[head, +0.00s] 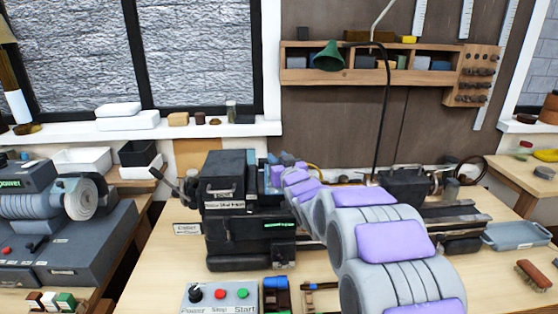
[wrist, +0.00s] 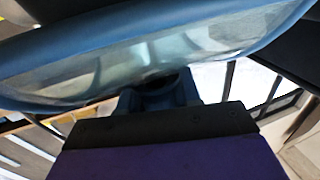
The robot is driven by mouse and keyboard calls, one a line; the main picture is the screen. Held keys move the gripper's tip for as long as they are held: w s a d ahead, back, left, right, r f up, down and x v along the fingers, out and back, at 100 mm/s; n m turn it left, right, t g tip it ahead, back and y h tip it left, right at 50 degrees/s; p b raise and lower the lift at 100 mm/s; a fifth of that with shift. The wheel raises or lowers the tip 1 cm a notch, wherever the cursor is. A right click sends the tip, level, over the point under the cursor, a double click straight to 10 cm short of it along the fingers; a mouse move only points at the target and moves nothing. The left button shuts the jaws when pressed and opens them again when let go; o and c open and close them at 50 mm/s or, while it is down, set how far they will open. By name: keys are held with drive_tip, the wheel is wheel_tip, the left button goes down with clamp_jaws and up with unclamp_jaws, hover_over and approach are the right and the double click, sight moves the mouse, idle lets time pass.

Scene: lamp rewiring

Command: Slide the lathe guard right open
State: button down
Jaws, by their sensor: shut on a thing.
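The lathe (head: 238,210) stands on the wooden bench in the middle of the head view, with its dark headstock at the left and its bed running right. In the wrist view the lathe guard (wrist: 220,45) is a clear, cloudy panel in a blue frame, crossing the upper part of the picture at a tilt. My gripper (wrist: 158,95) is shut on the guard at its lower edge, around a dark part there. The exact grip is dark and partly hidden. In the head view my arm covers much of the guard and the gripper.
A control box (head: 220,297) with a knob and red and green buttons stands at the bench front. A grey tray (head: 515,236) and a brush (head: 534,275) lie at the right. Another grey machine (head: 70,240) stands at the left.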

drive_tip(key=c, duration=1.2)
unclamp_jaws()
drive_tip(key=shift+a+r, duration=0.2)
drive_tip(key=shift+a, duration=0.05)
drive_tip(key=o, duration=0.4)
drive_tip(key=shift+a+f, duration=0.1)
drive_tip(key=shift+a, duration=0.4)
drive_tip(key=shift+s, duration=0.35)
drive_tip(key=p+v, duration=0.1)
drive_tip(key=v, duration=0.4)
drive_tip(key=p+v, duration=0.1)
drive_tip(key=v, duration=0.5)
drive_tip(key=d+p+v, duration=0.1)
drive_tip(key=v, duration=0.4)
drive_tip(key=shift+s+d+f, duration=0.15)
drive_tip(key=shift+s, duration=0.1)
drive_tip(key=shift+f, duration=0.1)
